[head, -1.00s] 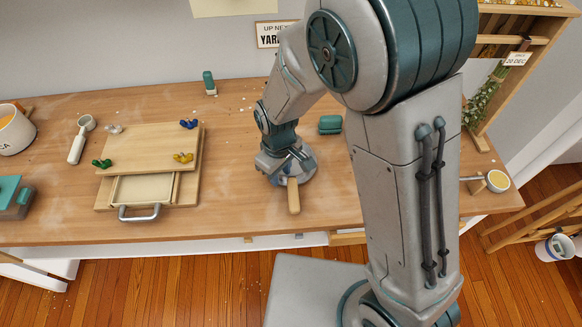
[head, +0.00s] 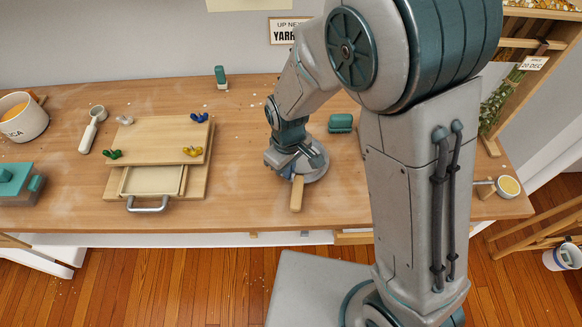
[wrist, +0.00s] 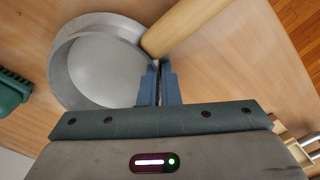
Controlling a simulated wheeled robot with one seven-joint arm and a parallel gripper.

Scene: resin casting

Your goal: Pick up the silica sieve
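The silica sieve is a round, shallow grey metal pan (head: 318,171) with a wooden handle (head: 296,195). It sits on the bench, its handle toward the front edge. In the wrist view, the pan (wrist: 100,70) fills the upper left and the handle (wrist: 185,25) runs to the upper right. My gripper (wrist: 160,68) has its blue fingers close together where pan and handle meet. They appear shut on the thin edge there; the contact itself is partly hidden. In the head view my gripper (head: 290,170) covers the pan's left part.
A wooden press board (head: 160,135) with coloured wing nuts and a metal-handled tray lies to the left. A white scoop (head: 90,135), a tub (head: 22,118) and a teal-lidded box (head: 18,185) stand farther left. A teal block (head: 340,123) sits behind the sieve.

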